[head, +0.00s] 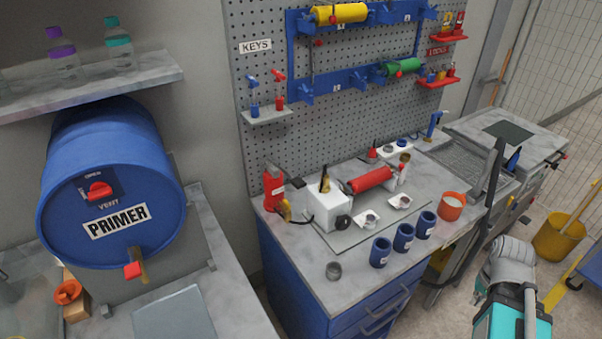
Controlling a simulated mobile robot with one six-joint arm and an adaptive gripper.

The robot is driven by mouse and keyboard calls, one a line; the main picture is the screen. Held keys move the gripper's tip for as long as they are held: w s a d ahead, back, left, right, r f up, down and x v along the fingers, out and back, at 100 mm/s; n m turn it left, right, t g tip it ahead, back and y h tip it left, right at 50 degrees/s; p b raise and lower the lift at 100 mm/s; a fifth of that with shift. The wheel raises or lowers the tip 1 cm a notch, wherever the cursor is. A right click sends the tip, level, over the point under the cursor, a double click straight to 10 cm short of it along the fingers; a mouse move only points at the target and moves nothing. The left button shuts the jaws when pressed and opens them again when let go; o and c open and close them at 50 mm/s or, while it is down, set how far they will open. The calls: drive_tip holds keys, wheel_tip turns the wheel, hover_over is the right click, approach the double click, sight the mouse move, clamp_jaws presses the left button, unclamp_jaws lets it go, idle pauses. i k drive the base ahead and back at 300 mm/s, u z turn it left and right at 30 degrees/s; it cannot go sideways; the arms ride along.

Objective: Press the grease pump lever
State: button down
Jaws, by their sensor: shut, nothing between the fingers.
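I cannot tell for certain which thing is the grease pump. A small blue upright device with a bent top (435,125) stands at the back right of the workbench, by the grey mesh tray. A red upright device (273,187) stands at the bench's left back corner, with a small dark part at its right and a yellow-black piece at its foot. No lever is clear on either. A grey and teal part of my arm (510,290) shows at the lower right, in front of the bench. My gripper's fingers do not show.
The workbench (310,275) holds a red roller (370,180), a white block (325,208), blue cups (403,238) and an orange cup (451,206). A tall black bar (490,190) rises at its right. A blue primer drum (110,185) lies left. A yellow bucket (556,238) stands right.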

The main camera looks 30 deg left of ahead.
sight(297, 182)
drive_tip(key=k, duration=1.25)
drive_tip(key=u, duration=1.35)
drive_tip(key=i, duration=0.95)
drive_tip(key=u, duration=0.1)
